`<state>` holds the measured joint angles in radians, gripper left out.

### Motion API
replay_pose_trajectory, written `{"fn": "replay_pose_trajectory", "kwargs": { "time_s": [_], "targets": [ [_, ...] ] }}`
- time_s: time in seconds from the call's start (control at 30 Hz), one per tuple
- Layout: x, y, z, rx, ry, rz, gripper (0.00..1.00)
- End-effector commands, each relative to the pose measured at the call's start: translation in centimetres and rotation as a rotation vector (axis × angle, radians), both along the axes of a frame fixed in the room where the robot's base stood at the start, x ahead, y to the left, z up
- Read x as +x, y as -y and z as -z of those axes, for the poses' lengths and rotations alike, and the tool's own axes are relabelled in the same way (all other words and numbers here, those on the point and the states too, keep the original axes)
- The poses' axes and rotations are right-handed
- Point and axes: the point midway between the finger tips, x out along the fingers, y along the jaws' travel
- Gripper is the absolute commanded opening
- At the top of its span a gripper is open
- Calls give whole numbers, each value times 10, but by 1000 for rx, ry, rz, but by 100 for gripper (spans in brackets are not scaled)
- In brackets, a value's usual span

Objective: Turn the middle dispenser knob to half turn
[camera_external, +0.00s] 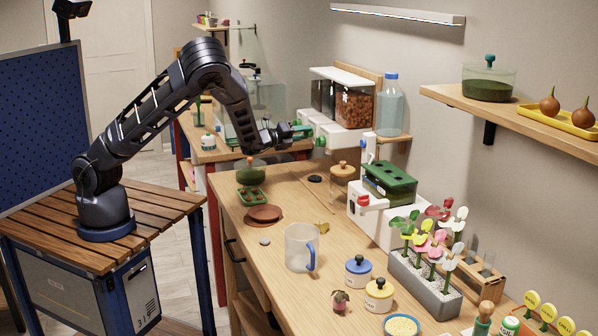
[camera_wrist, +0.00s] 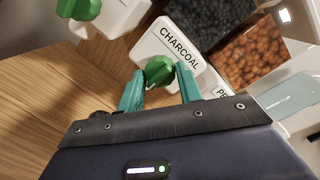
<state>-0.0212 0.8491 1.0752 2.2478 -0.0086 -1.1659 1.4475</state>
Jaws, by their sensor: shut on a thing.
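The dispenser unit (camera_external: 345,138) stands against the wall at the back of the bench, with white fronts under clear hoppers. In the wrist view, the middle front carries the label CHARCOAL (camera_wrist: 179,47) and a green winged knob (camera_wrist: 160,70). My gripper (camera_external: 303,131) is at the dispenser fronts. Its teal fingers (camera_wrist: 161,88) are shut on the charcoal knob, one on each side. The wing of the knob looks tilted in the picture; its exact turn is hard to tell. A second green knob (camera_wrist: 80,8) shows at upper left on the neighbouring front.
A hopper of brown pellets (camera_external: 354,106) is at the right of the unit, with a blue-capped bottle (camera_external: 390,104) beside it. A clear pitcher (camera_external: 299,247) stands farther forward.

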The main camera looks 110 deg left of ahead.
Motion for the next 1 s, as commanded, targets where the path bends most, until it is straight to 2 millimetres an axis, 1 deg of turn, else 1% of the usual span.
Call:
{"fn": "replay_pose_trajectory", "kwargs": {
  "time_s": [0.13, 0.17, 0.23, 0.27, 0.53, 0.67, 0.77, 1.0],
  "targets": [
    [1, 0, 0, -1, 0, 2, 12],
    [1, 0, 0, -1, 0, 2, 39],
    [1, 0, 0, -1, 0, 2, 53],
    [1, 0, 0, -1, 0, 1, 56],
    [0, 1, 0, -1, 0, 1, 56],
    [-4, 6, 0, -2, 1, 0, 56],
    [-13, 17, 0, -3, 0, 0, 56],
    [-39, 53, 1, -3, 0, 1, 56]
  ]
}}
